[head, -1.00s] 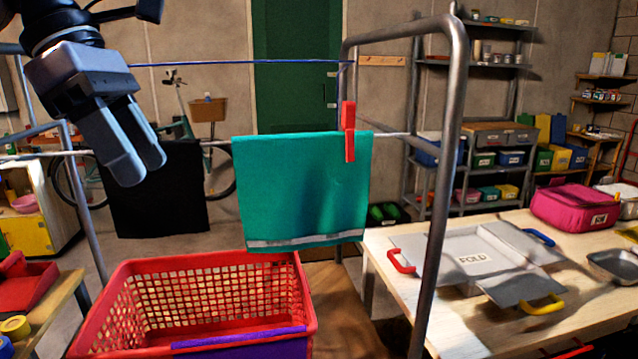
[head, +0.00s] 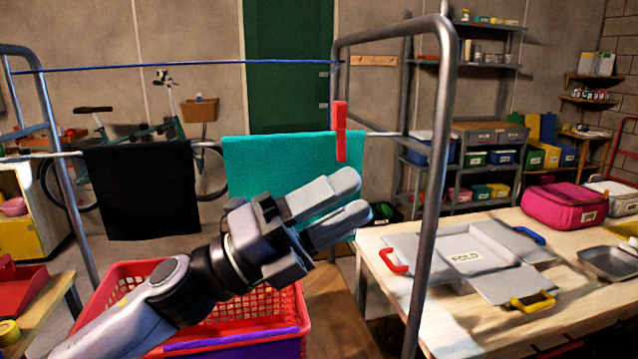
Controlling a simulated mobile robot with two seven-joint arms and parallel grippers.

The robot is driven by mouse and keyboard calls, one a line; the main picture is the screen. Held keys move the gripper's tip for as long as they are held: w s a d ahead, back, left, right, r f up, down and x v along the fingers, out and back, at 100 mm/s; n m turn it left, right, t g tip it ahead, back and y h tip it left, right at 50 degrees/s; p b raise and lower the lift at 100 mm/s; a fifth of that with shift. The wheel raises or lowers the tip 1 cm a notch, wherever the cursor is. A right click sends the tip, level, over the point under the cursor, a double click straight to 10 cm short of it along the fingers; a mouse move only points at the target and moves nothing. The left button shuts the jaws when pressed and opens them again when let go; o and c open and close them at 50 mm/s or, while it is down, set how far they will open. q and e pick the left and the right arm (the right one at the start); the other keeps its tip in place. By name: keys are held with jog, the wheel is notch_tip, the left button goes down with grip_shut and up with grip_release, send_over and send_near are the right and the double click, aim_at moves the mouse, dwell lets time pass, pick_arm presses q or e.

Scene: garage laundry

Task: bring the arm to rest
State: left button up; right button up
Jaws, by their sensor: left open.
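My left gripper (head: 354,203) is open and empty. Its arm comes in from the lower left, over the red basket, and the fingers point right, in front of the lower part of the teal towel. The teal towel (head: 268,158) hangs on the rack's rail with a red clothespin (head: 339,130) near its right end; the gripper hides its lower part. A black cloth (head: 140,190) hangs on the same rail at left. My right gripper is not in view.
The red basket (head: 110,283) stands below, partly hidden by my arm, with a purple item (head: 270,343) at its front. The metal rack post (head: 437,190) rises right of the gripper. A wooden table (head: 398,312) at right holds a grey folding board (head: 465,255) and a pink bag (head: 563,207).

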pick_arm(q)
jog(key=w+a+f+n+t+y, duration=0.2)
jog(key=a+f+n+t+y, duration=0.6)
jog(key=n, duration=0.6)
jog(key=w+a+f+n+t+y, duration=0.2)
jog(key=a+f+n+t+y, duration=0.3)
jog(key=f+n+y, duration=0.55)
jog(key=s+a+f+n+g+y, duration=0.2)
jog(key=s+a+f+n+g, duration=0.25)
jog(key=f, duration=0.35)
jog(key=s+a+f+n+g+y, duration=0.1)
jog(key=s+a+f+n+g, duration=0.25)
jog(key=s+f, duration=0.35)
jog(key=s+a+f+n+g, duration=0.4)
jog(key=s+f+g, duration=0.3)
jog(key=s, duration=0.6)
jog(key=w+d+f+t, duration=0.1)
jog(key=w+f+t, duration=0.1)
jog(key=f, duration=0.3)
jog(key=w+d+f+t+h, duration=0.1)
jog(key=w+f+t, duration=0.2)
jog(key=f+t, duration=0.2)
jog(key=shift+w+d+m+t, duration=0.25)
jog(key=shift+m+t, duration=0.05)
jog(key=shift+m, duration=0.05)
jog(key=shift+f, duration=0.1)
